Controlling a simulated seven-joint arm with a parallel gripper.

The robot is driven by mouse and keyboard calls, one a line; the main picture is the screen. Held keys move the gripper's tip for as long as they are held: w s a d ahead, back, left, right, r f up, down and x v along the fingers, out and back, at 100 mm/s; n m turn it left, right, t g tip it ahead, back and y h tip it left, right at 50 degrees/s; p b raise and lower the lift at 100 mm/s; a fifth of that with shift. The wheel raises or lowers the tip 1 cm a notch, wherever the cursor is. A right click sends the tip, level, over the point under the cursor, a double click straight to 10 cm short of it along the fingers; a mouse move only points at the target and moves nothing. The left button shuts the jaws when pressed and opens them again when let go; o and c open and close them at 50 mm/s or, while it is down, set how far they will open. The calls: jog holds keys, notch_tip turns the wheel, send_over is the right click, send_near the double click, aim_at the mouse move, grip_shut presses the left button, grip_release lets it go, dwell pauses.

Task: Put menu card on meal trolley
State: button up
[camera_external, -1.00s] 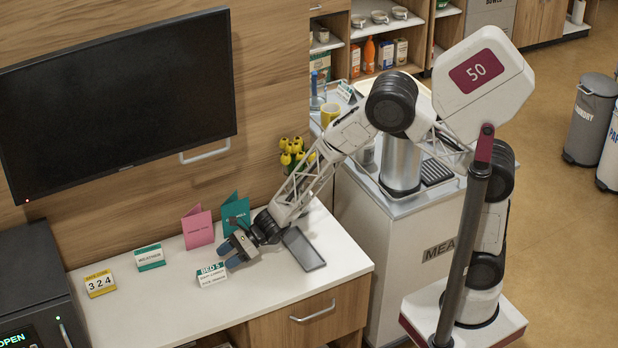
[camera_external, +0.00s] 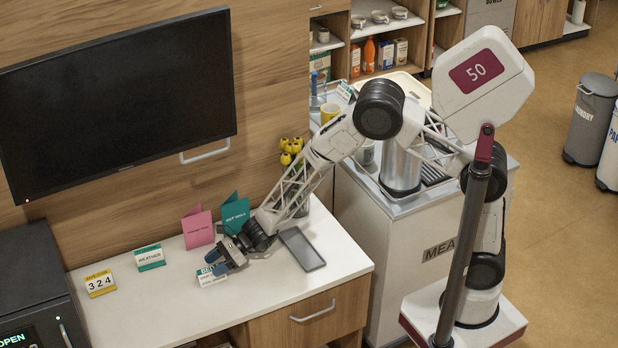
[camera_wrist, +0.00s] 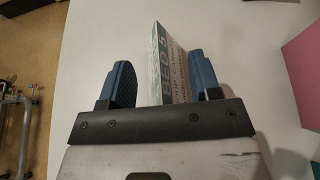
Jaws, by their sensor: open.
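A small white card with a green "BED 5" heading and lines of print (camera_external: 211,278), which looks like the menu card, stands on the white counter. My gripper (camera_external: 219,262) is open and low over the counter at this card. In the wrist view the card (camera_wrist: 167,68) stands between the two blue fingers (camera_wrist: 160,80). It is close to the right finger, with a wider gap on the left; whether it touches the right finger is unclear. The meal trolley (camera_external: 385,245), marked "MEA", stands right of the counter, its top partly hidden by my arm.
A pink folded card (camera_external: 198,228) and a teal folded card (camera_external: 235,213) stand behind my gripper. Weather (camera_external: 149,257) and number (camera_external: 100,283) cards stand left. The trolley top holds a pale tray (camera_external: 412,86) and a yellow mug (camera_external: 329,112).

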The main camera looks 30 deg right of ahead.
aim_at(212, 265)
jog(key=shift+a+f, duration=0.2)
jog(key=shift+a, duration=0.4)
jog(key=c, duration=1.1)
jog(key=shift+o, duration=0.2)
jog(key=shift+r, duration=0.1)
jog(key=shift+r, duration=0.75)
notch_tip(212, 265, up, 2)
jog(key=shift+r, duration=0.1)
jog(key=s+d+r, duration=0.1)
jog(key=s+d, duration=0.8)
jog(key=d, duration=0.4)
jog(key=shift+s, duration=0.1)
